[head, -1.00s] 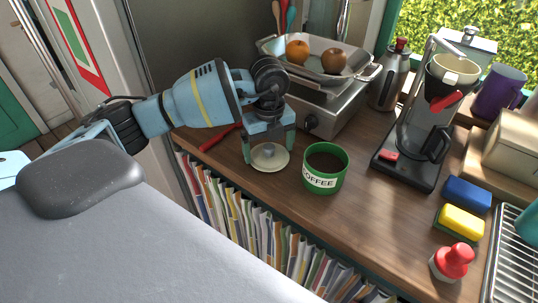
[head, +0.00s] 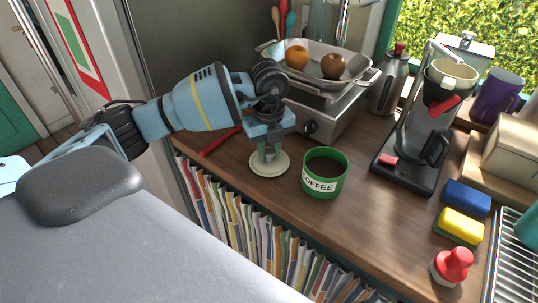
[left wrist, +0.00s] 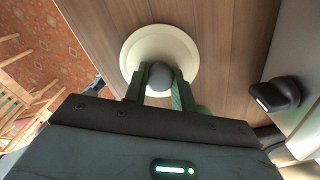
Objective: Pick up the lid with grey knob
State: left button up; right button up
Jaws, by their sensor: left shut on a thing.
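The lid (head: 269,170) is a cream disc lying flat on the wooden counter, left of the green coffee canister. It also shows in the left wrist view (left wrist: 160,38), where its grey knob (left wrist: 160,75) sits between my fingers. My left gripper (head: 269,153) points down over the lid and is shut on the knob. In the left wrist view the fingers (left wrist: 158,85) touch the knob from both sides. The knob is mostly hidden by the fingers in the head view. My right gripper is not in view.
The open green coffee canister (head: 325,172) stands close right of the lid. A stove (head: 325,110) with a fruit-filled pan (head: 347,75) is behind. A coffee maker (head: 415,140) stands further right. The counter's front edge, above a row of files (head: 250,230), is near the lid.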

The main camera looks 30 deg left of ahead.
pick_arm(q)
jog(key=shift+s+f, duration=0.15)
jog(key=shift+f, duration=0.35)
notch_tip(320, 180, up, 4)
jog(key=shift+a+f, duration=0.1)
jog(key=s+a+r, duration=0.1)
jog(key=s, duration=1.4)
jog(key=shift+s+a+r, duration=0.3)
jog(key=shift+r, duration=0.05)
